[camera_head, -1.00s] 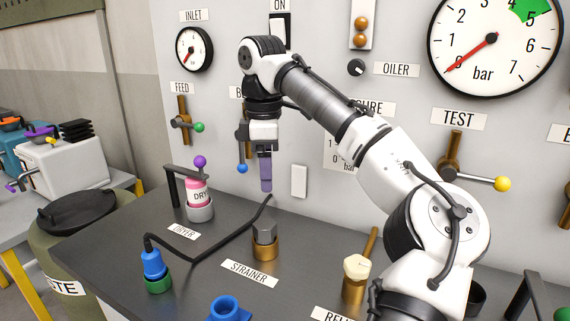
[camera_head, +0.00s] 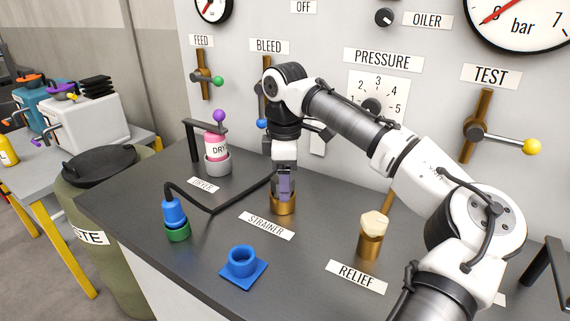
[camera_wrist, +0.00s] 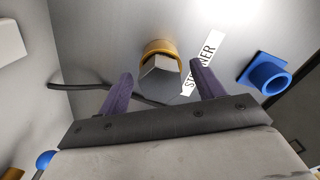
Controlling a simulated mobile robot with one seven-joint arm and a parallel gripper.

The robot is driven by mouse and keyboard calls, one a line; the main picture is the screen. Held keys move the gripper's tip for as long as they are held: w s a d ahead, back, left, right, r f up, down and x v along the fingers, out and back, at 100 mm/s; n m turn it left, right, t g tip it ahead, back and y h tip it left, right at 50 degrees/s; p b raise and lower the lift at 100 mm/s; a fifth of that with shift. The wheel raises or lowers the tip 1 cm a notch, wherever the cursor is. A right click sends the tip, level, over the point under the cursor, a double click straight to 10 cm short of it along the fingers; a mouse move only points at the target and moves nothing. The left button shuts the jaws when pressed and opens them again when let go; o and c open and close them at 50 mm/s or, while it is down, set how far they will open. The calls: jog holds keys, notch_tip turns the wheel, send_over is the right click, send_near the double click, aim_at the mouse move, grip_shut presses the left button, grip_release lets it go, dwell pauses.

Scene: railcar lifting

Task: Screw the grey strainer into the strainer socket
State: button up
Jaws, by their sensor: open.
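The grey strainer (camera_wrist: 158,80) is a hexagonal-topped piece standing in the brass strainer socket (camera_head: 283,209), behind the STRAINER label. The socket's brass rim also shows in the wrist view (camera_wrist: 163,46). My gripper (camera_head: 284,190) points down at the strainer, its purple fingers hiding most of it in the head view. In the wrist view my gripper (camera_wrist: 160,83) is open, with one finger on each side of the strainer and visible gaps between. I cannot tell how deep the strainer sits in the socket.
A blue ring on a square base (camera_head: 242,263) lies in front. The pink dryer bottle (camera_head: 216,147) stands back left, the relief valve (camera_head: 372,235) to the right. The panel wall is close behind.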

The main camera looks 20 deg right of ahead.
jog(key=shift+f, duration=0.15)
jog(key=shift+c, duration=0.5)
jog(key=c, duration=1)
jog(key=m+p, duration=0.1)
jog(key=m, duration=0.1)
jog(key=shift+m, duration=0.3)
jog(key=m+p, duration=0.2)
jog(key=m, duration=0.3)
jog(key=m+p, duration=0.3)
jog(key=m, duration=0.2)
jog(key=shift+r, duration=0.2)
jog(key=shift+f+m+p, duration=0.1)
jog(key=shift+m+p, duration=0.3)
jog(key=shift+m, duration=0.8)
